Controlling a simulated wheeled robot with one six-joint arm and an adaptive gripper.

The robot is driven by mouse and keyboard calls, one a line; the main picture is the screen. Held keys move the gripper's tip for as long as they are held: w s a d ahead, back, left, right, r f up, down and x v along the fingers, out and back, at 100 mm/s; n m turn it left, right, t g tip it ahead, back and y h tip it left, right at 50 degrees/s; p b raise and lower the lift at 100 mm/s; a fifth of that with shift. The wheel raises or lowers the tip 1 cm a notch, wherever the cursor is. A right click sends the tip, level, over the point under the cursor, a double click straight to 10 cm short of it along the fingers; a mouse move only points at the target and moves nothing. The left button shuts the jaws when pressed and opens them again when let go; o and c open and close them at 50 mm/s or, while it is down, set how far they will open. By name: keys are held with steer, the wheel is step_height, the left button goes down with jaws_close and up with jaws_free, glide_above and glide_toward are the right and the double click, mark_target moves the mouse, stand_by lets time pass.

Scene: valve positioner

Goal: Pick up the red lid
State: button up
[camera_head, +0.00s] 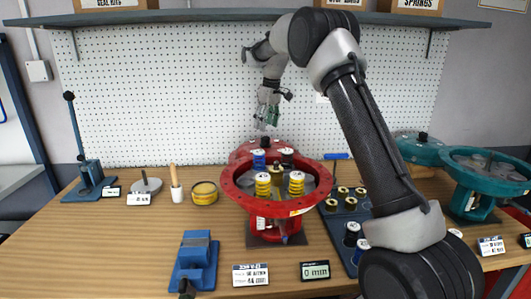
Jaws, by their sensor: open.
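The red lid (243,151) lies at the back of the wooden bench, before the pegboard. It is partly hidden behind the red round housing (240,195), which stands in front of it. A small dark knob shows on top of the lid. The housing is open on top and holds several springs, yellow and blue ones among them. My gripper (267,125) hangs above the lid, pointing down, open and empty. A gap shows between it and the lid.
A teal housing (470,165) and a teal lid (420,150) stand at the right. A blue spring tray (341,232) is right of the red housing. A blue vise (195,262) stands at the front. A shelf (220,16) runs above. Bare bench lies at front left.

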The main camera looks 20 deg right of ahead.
mark_target(266, 137)
steer(key=f, duration=0.7)
steer(key=shift+w+a, duration=0.15)
steer(key=shift+w, duration=0.1)
steer(key=shift+c, duration=0.2)
jaws_close()
steer(key=shift+r, duration=0.15)
